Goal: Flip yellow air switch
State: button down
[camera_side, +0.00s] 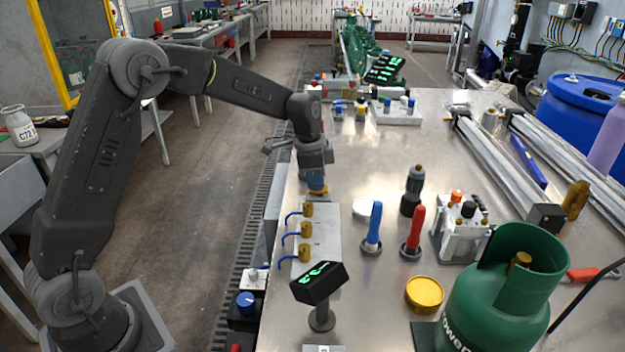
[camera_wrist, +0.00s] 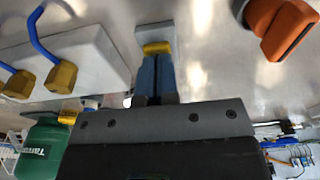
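The yellow air switch (camera_side: 318,191) is a small yellow piece at the table's left edge, just below my fingertips in the side view. In the wrist view the yellow air switch (camera_wrist: 157,47) lies across the fingertips, on a grey block (camera_wrist: 154,34). My gripper (camera_side: 316,183) points down over it. Its blue fingers (camera_wrist: 157,72) are together with no clear gap. The fingertips hide part of the switch, and I cannot tell whether they touch it.
A white block (camera_side: 320,235) with several brass fittings and blue tubes stands in front of my gripper. A blue tool (camera_side: 375,225), a red tool (camera_side: 415,232) and a green gas bottle (camera_side: 490,305) stand to the right. An orange knob (camera_wrist: 285,28) is close by in the wrist view.

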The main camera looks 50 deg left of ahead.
jog(key=shift+d+f, duration=0.4)
notch_tip(320, 180, up, 15)
jog(key=s+a, duration=0.1)
jog(key=a, duration=0.1)
jog(key=shift+s+f, duration=0.15)
